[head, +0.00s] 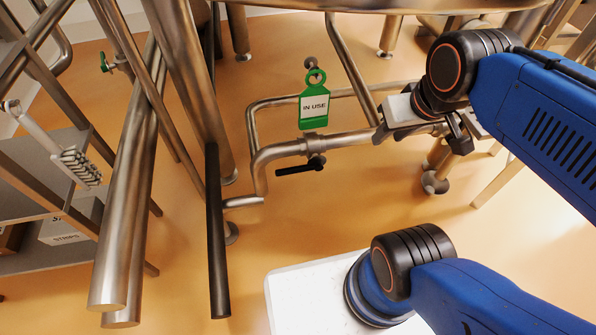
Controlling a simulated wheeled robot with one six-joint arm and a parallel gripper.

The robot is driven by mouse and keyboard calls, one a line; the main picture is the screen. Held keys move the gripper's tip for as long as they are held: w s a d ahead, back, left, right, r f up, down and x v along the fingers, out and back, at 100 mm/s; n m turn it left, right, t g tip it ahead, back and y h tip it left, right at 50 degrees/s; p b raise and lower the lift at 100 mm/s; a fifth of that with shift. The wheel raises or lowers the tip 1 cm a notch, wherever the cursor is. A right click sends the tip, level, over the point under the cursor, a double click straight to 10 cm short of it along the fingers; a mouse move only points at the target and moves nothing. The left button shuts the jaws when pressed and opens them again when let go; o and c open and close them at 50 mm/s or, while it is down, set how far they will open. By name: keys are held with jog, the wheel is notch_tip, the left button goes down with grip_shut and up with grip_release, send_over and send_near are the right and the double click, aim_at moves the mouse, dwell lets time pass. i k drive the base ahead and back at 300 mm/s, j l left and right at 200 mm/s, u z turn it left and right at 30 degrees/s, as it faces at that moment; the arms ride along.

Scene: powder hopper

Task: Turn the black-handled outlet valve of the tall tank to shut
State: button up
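The outlet valve (315,146) sits on a steel pipe below the tank (380,5), of which only the underside shows at the top. Its black handle (296,169) points left, roughly along the pipe and tilted slightly. A green "IN USE" tag (313,108) hangs just above the valve. My gripper (461,137) is to the right of the valve, well apart from the handle. Its dark fingers show near the right part of the pipe, partly hidden by my own arm. The finger gap cannot be made out.
Steel legs and pipes (128,190) and a long black bar (216,230) stand at the left. A shelf (40,160) with boxes is at the far left. A green-handled valve (106,63) is at upper left. The orange floor is open below the valve.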

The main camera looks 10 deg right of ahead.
aim_at(318, 166)
jog(key=u, duration=1.5)
jog(key=k+l+u, duration=0.4)
jog(key=l, duration=0.15)
jog(key=k+l+u, duration=0.35)
jog(key=k+l, duration=0.05)
